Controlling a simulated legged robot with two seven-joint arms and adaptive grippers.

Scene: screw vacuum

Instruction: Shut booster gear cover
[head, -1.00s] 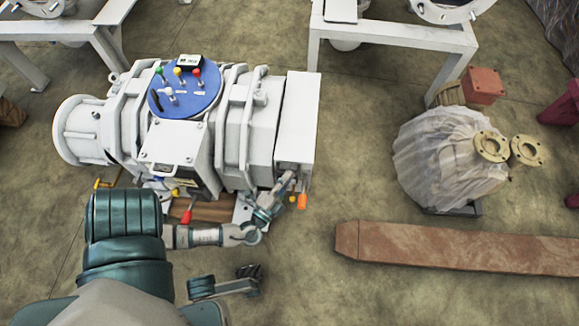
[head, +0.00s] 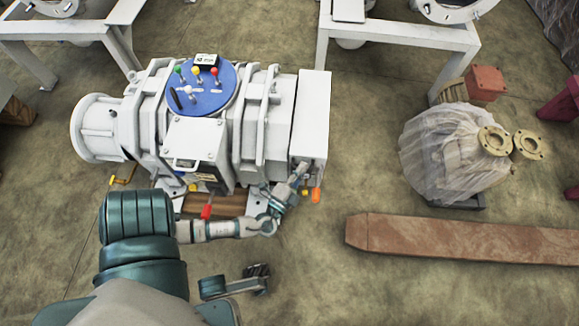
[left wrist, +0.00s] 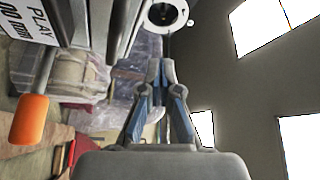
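The white pump machine (head: 262,133) stands at the centre in the head view. A white box-shaped housing (head: 311,112) forms its right end; which panel is the booster gear cover, and whether it stands open, I cannot tell. My left gripper (head: 302,168) is at this housing's lower front corner, beside an orange handle (head: 316,195). In the left wrist view, the left gripper's fingers (left wrist: 162,66) converge with tips together and nothing visible between them. The orange handle (left wrist: 29,120) shows at the left there. My right gripper (head: 258,272) is low in the head view, its fingers too small to judge.
A blue round panel (head: 208,92) with coloured levers is on the machine. A plastic-wrapped unit (head: 450,150) stands to the right. A long brown beam (head: 460,243) lies on the floor in front. White frames (head: 395,45) stand behind. Bare floor lies between machine and wrapped unit.

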